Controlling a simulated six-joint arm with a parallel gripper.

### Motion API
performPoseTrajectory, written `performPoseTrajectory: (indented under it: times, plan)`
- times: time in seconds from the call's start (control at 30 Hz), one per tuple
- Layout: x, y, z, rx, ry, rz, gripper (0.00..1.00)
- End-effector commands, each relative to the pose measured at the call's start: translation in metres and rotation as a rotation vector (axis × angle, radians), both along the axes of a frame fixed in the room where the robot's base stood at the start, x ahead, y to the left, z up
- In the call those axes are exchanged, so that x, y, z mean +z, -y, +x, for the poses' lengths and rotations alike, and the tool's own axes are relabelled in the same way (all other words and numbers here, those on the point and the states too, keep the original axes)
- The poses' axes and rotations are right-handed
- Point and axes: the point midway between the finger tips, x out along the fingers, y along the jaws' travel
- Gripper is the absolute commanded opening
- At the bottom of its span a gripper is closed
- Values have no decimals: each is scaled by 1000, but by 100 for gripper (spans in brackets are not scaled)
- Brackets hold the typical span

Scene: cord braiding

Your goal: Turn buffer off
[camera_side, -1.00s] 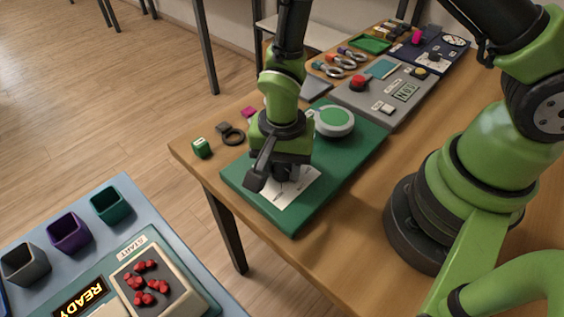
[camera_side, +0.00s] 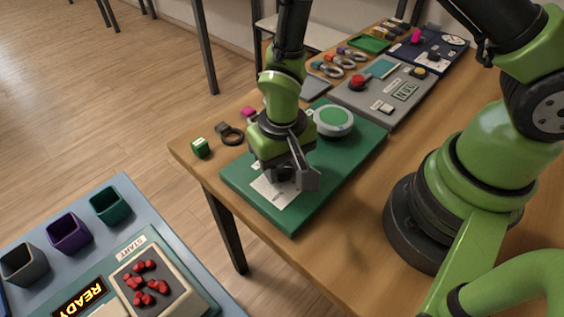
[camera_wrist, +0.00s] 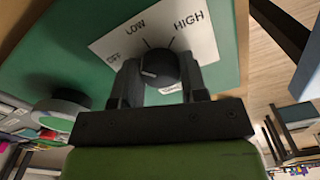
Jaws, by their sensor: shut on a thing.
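The black round knob (camera_wrist: 160,66) stands on a white label plate (camera_wrist: 103,46) marked OFF, LOW and HIGH. The plate lies on the green panel (camera_side: 345,172), and its white corner also shows in the side view (camera_side: 268,190). My gripper (camera_wrist: 160,77) is shut on the knob, one finger on each side of it. In the side view, my gripper (camera_side: 284,178) hides the knob. A small pale mark shows on the knob's left side in the wrist view; I cannot tell exactly which setting it points to.
A round white device with a green top (camera_side: 334,120) sits on the same panel behind my gripper. A green cube (camera_side: 201,148) and a dark ring (camera_side: 231,135) lie to the left. A grey panel with a red button (camera_side: 358,82) stands beyond.

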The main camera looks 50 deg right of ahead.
Motion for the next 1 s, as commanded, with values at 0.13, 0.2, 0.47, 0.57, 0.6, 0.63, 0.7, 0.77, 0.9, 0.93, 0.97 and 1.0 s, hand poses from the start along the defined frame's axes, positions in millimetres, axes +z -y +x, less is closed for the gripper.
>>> performPoseTrajectory:
  times: [0.13, 0.2, 0.47, 0.57, 0.6, 0.63, 0.7, 0.77, 0.9, 0.93, 0.97, 1.0]
  plan:
    - [1, 1, 2, 90, 5, 2, 16]
    - [1, 1, 2, 124, 5, 2, 16]
    - [1, 1, 2, 201, 6, 2, 16]
    - [1, 1, 2, 212, 7, 1, 16]
    - [1, 1, 2, 214, 7, 2, 16]
    - [1, 1, 2, 216, 7, 2, 16]
    - [1, 1, 2, 217, 7, 2, 16]
    - [1, 1, 2, 217, 7, 2, 16]
    - [1, 1, 2, 217, 7, 2, 16]
    - [1, 1, 2, 217, 7, 2, 16]
    - [1, 1, 2, 217, 7, 2, 16]
    - [1, 1, 2, 217, 7, 2, 49]
